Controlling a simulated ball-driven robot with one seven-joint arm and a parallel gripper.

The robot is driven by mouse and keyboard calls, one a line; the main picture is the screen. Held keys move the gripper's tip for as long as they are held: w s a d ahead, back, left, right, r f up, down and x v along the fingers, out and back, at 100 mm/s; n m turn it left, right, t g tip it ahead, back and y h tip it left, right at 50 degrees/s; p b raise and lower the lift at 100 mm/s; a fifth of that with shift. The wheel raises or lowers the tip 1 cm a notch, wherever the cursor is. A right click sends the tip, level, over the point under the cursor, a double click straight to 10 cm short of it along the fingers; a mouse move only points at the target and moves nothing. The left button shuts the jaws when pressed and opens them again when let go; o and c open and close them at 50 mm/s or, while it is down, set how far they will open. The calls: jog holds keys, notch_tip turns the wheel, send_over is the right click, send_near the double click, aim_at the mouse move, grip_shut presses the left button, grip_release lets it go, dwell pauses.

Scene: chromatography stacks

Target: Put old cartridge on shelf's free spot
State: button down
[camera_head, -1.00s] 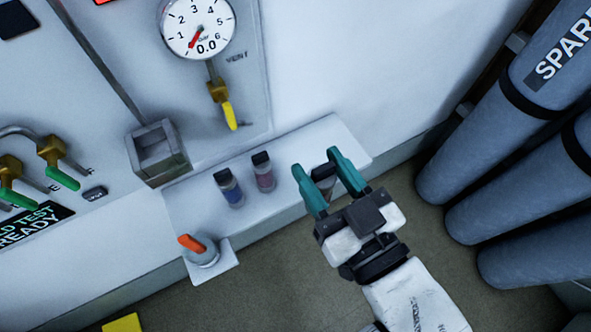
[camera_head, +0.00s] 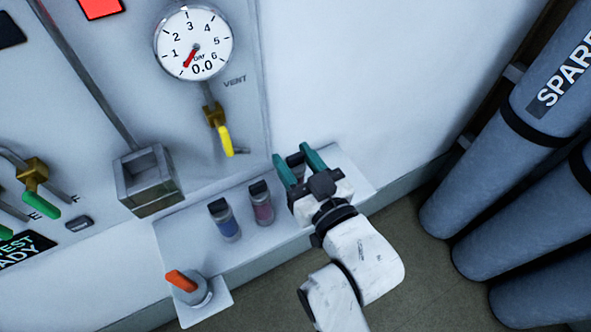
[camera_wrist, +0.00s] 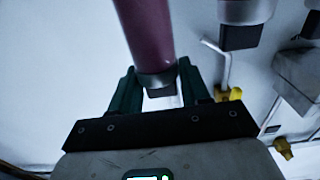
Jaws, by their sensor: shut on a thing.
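My gripper (camera_head: 293,162) has teal fingers shut on a cartridge with a dark cap (camera_head: 295,159). In the wrist view this held cartridge (camera_wrist: 149,35) is a pinkish-purple tube, its metal collar and dark cap between the fingers (camera_wrist: 160,92). In the head view its body is mostly hidden by my gripper. The pale shelf (camera_head: 200,250) runs along the wall below. A blue cartridge (camera_head: 226,222) and a pink cartridge (camera_head: 262,205) stand on it, left of my gripper. The shelf's right end (camera_head: 355,190) looks bare, though my gripper hides part of it.
An orange-handled knob (camera_head: 186,286) sits at the shelf's left end. A square grey holder (camera_head: 147,185) projects from the panel, with a yellow vent lever (camera_head: 224,135) and gauge (camera_head: 194,42) above. Large grey cylinders (camera_head: 505,170) stand at right.

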aim_at(301, 181)
jog(key=shift+w+f, duration=0.15)
jog(key=shift+f, duration=0.75)
jog(key=shift+w+f, duration=0.1)
jog(key=shift+f, duration=0.95)
jog(key=c, duration=0.5)
grip_release()
jog(key=shift+s, duration=0.1)
jog(key=b+v, duration=0.1)
jog(key=v, duration=1)
jog(key=shift+s+d, duration=0.25)
jog(key=shift+s, duration=0.05)
